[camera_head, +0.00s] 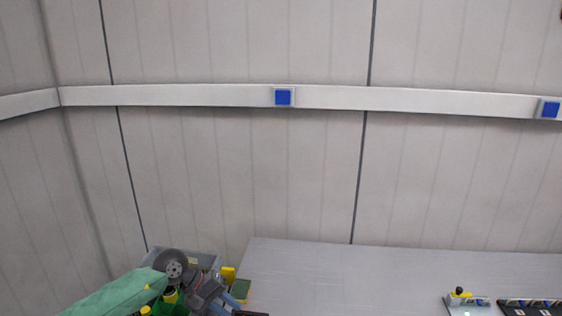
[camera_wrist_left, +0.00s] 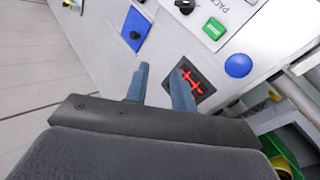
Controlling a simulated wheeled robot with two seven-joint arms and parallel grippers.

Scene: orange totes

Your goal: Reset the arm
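My left arm comes in at the lower left of the head view. Its gripper (camera_head: 215,297) is low in the frame, near the bottom edge, with its fingertips not clearly visible. In the left wrist view, the two blue-grey fingers of my left gripper (camera_wrist_left: 158,74) stand apart with nothing between them. They point over a light control panel (camera_wrist_left: 172,48). I cannot tell whether they touch it. My right arm and gripper are in neither view.
A grey bin (camera_head: 205,259) with green and yellow things stands behind my left arm. A grey surface (camera_head: 340,275) is largely clear; small devices (camera_head: 468,301) lie at its right. The panel carries a blue button (camera_wrist_left: 238,65), a green switch (camera_wrist_left: 214,29) and a red-marked square (camera_wrist_left: 191,80).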

